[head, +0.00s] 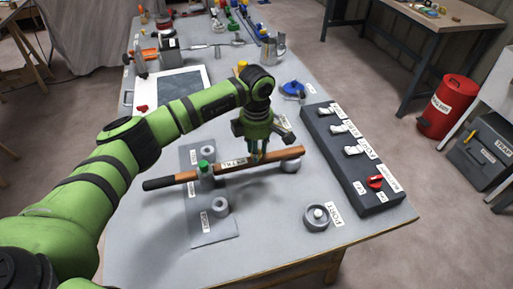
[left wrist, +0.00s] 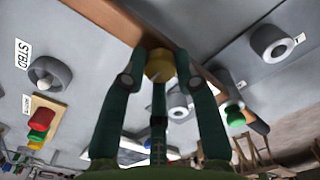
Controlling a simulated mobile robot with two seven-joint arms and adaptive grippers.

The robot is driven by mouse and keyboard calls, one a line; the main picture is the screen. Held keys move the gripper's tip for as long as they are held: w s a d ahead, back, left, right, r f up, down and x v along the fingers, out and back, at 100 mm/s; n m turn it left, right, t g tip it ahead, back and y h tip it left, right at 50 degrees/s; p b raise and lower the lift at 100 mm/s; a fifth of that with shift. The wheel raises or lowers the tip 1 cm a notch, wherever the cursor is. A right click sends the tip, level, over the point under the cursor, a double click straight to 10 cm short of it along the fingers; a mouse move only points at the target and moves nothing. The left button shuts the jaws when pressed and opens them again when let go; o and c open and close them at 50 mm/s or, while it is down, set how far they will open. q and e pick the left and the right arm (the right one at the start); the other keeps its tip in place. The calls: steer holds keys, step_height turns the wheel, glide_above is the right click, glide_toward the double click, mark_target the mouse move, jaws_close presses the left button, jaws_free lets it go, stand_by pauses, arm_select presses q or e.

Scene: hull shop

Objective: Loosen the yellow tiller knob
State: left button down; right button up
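The wooden tiller (head: 221,168) lies across a grey plate (head: 215,229), with a black grip at its left end and a green knob (head: 203,165) on it. The green knob also shows in the left wrist view (left wrist: 235,116). My left gripper (head: 256,155) points down over the tiller, right of the green knob. In the left wrist view the yellow tiller knob (left wrist: 160,66) sits between my left fingertips, which appear to touch its sides. The fingers hide this knob in the head view. My right gripper is not in view.
A dark switch panel (head: 352,168) with white switches and a red knob (head: 375,182) stands to the right. A round grey fitting (head: 317,218) sits near the front edge. A white-framed tray (head: 170,86) and tools lie behind. A red bin (head: 448,106) stands on the floor.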

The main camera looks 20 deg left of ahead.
arm_select(q)
steer(key=shift+f+n, duration=0.1)
steer(key=shift+n, duration=0.2)
steer(key=n+b, duration=0.1)
steer(key=n, duration=0.1)
steer(key=shift+n+b, duration=0.35)
steer(key=shift+n, duration=0.05)
steer(key=n+b, duration=0.1)
steer(key=n, duration=0.3)
steer(key=shift+b, duration=0.3)
steer(key=n+b, duration=0.1)
steer(key=n, duration=0.3)
steer(key=shift+n, duration=0.4)
steer(key=shift+n+b, duration=0.35)
steer(key=shift+n, duration=1.35)
steer(key=c, duration=0.9)
jaws_free()
steer(key=shift+c, duration=0.2)
